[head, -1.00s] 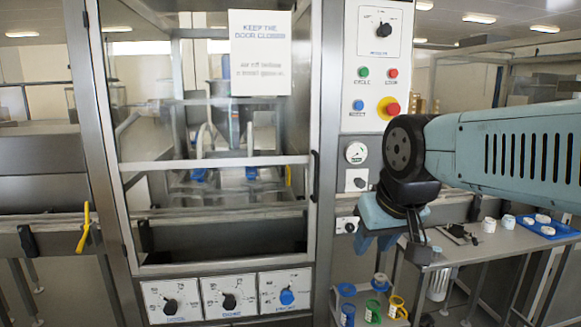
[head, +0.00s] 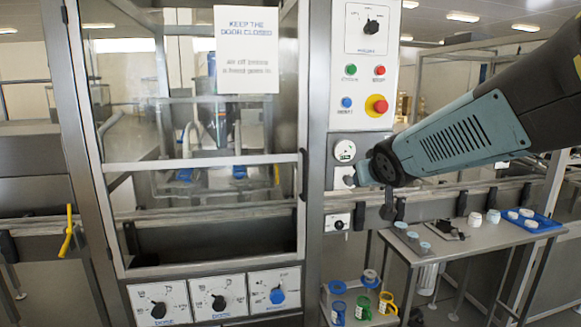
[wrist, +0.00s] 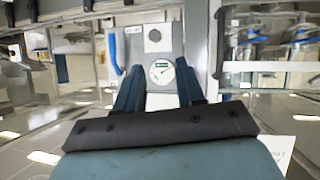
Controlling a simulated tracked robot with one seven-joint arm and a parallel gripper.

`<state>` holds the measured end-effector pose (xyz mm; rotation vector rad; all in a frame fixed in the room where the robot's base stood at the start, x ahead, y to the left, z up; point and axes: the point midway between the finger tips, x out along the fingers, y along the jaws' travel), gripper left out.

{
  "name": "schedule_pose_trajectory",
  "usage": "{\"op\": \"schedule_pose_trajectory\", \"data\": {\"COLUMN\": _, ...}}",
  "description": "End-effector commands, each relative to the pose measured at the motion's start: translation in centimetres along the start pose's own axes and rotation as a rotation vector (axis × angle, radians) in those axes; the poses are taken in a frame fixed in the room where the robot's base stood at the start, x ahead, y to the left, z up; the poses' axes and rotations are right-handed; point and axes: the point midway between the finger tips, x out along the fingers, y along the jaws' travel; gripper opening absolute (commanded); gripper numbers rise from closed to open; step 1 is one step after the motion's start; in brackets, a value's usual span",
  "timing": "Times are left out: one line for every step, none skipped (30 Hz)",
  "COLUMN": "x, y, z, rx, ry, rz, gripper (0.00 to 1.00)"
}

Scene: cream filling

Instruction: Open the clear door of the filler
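The clear door (head: 200,163) of the filler, in a metal frame, looks shut in the head view. A paper notice (head: 246,50) is on its upper part. Its dark upright handle (head: 304,174) is on the door's right edge. My gripper (head: 360,175) is right of the handle, in front of the panel by the gauge, and apart from the handle. In the wrist view, which looks upside down, my gripper's two blue fingers (wrist: 162,72) stand apart with nothing between them but the gauge behind. A dark bar at the right there may be the handle (wrist: 221,40).
Right of the door is a control panel with buttons, a red stop knob (head: 377,105) and a gauge (head: 344,151). Dial panels (head: 220,295) lie below the door. A side table (head: 470,245) with cups and a blue tray (head: 530,222) stands at the right.

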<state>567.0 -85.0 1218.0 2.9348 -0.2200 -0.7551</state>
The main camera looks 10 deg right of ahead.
Motion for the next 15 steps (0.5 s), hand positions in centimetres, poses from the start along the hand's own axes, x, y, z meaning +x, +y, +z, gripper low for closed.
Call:
{"op": "schedule_pose_trajectory", "data": {"x": 1.4, "y": 0.5, "z": -0.7, "rx": -0.008, "ry": 0.046, "rz": -0.007, "gripper": 0.38}}
{"op": "schedule_pose_trajectory", "data": {"x": 2.0, "y": 0.7, "z": -1.3, "rx": -0.015, "ry": 0.078, "rz": -0.016, "gripper": 0.38}}
{"op": "schedule_pose_trajectory", "data": {"x": 2.8, "y": 0.8, "z": -1.9, "rx": -0.023, "ry": 0.121, "rz": -0.032, "gripper": 0.38}}
{"op": "schedule_pose_trajectory", "data": {"x": 3.4, "y": 0.9, "z": -2.4, "rx": -0.031, "ry": 0.151, "rz": -0.046, "gripper": 0.38}}
{"op": "schedule_pose_trajectory", "data": {"x": 3.9, "y": 0.9, "z": -2.8, "rx": -0.037, "ry": 0.182, "rz": -0.063, "gripper": 0.38}}
{"op": "schedule_pose_trajectory", "data": {"x": 4.6, "y": 0.8, "z": -3.3, "rx": -0.047, "ry": 0.219, "rz": -0.088, "gripper": 0.38}}
{"op": "schedule_pose_trajectory", "data": {"x": 5.1, "y": 0.8, "z": -3.6, "rx": -0.052, "ry": 0.248, "rz": -0.109, "gripper": 0.38}}
{"op": "schedule_pose_trajectory", "data": {"x": 5.5, "y": 0.7, "z": -3.9, "rx": -0.056, "ry": 0.274, "rz": -0.132, "gripper": 0.38}}
{"op": "schedule_pose_trajectory", "data": {"x": 6.1, "y": 0.5, "z": -4.1, "rx": -0.065, "ry": 0.308, "rz": -0.166, "gripper": 0.38}}
{"op": "schedule_pose_trajectory", "data": {"x": 6.5, "y": 0.3, "z": -4.3, "rx": -0.068, "ry": 0.331, "rz": -0.193, "gripper": 0.38}}
{"op": "schedule_pose_trajectory", "data": {"x": 6.8, "y": 0.1, "z": -4.4, "rx": -0.073, "ry": 0.353, "rz": -0.224, "gripper": 0.38}}
{"op": "schedule_pose_trajectory", "data": {"x": 7.2, "y": -0.2, "z": -4.4, "rx": -0.077, "ry": 0.381, "rz": -0.266, "gripper": 0.38}}
{"op": "schedule_pose_trajectory", "data": {"x": 7.4, "y": -0.6, "z": -4.4, "rx": -0.08, "ry": 0.401, "rz": -0.301, "gripper": 0.38}}
{"op": "schedule_pose_trajectory", "data": {"x": 7.7, "y": -0.8, "z": -4.3, "rx": -0.08, "ry": 0.417, "rz": -0.336, "gripper": 0.38}}
{"op": "schedule_pose_trajectory", "data": {"x": 7.9, "y": -1.2, "z": -4.2, "rx": -0.082, "ry": 0.438, "rz": -0.384, "gripper": 0.38}}
